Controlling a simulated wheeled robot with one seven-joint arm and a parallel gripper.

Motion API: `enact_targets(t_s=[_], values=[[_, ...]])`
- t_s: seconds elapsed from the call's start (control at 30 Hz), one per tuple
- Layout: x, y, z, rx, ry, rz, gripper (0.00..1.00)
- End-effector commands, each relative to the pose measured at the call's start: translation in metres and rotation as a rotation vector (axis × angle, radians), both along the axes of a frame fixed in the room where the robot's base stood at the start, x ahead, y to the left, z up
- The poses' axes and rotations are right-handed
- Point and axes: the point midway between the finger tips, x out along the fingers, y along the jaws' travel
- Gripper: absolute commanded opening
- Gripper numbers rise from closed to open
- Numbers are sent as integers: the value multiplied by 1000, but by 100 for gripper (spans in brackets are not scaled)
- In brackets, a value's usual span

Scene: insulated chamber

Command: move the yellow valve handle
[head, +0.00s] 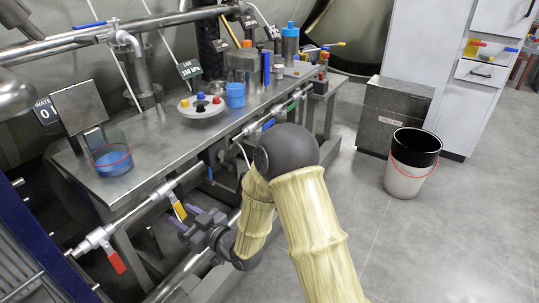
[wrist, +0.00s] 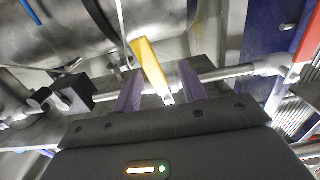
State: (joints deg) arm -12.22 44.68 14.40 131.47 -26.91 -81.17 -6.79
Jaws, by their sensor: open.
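The yellow valve handle (head: 180,211) hangs from the pipe along the front of the steel bench in the head view. In the wrist view the yellow handle (wrist: 148,62) is a flat, slightly tilted lever, its narrow end at a metal stem. My gripper (head: 187,221) is open, just in front of and below the handle in the head view. In the wrist view its two purple fingers (wrist: 161,82) stand on either side of the handle's narrow end, with gaps showing. I cannot tell how deep the handle sits between them.
A red valve handle (head: 116,262) hangs on the same pipe to the left, and a green one (head: 294,106) is further right. The bench (head: 150,170) holds a beaker of blue liquid (head: 110,158). A white bin (head: 411,165) stands on open floor at right.

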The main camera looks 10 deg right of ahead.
Motion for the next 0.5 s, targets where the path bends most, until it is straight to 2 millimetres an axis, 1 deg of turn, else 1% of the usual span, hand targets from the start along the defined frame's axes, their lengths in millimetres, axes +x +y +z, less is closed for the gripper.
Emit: enact_targets(t_s=[0.1, 0.5], values=[[-12, -16, 1, -2, 2, -3, 42], [-54, -65, 0, -2, 3, -3, 42]])
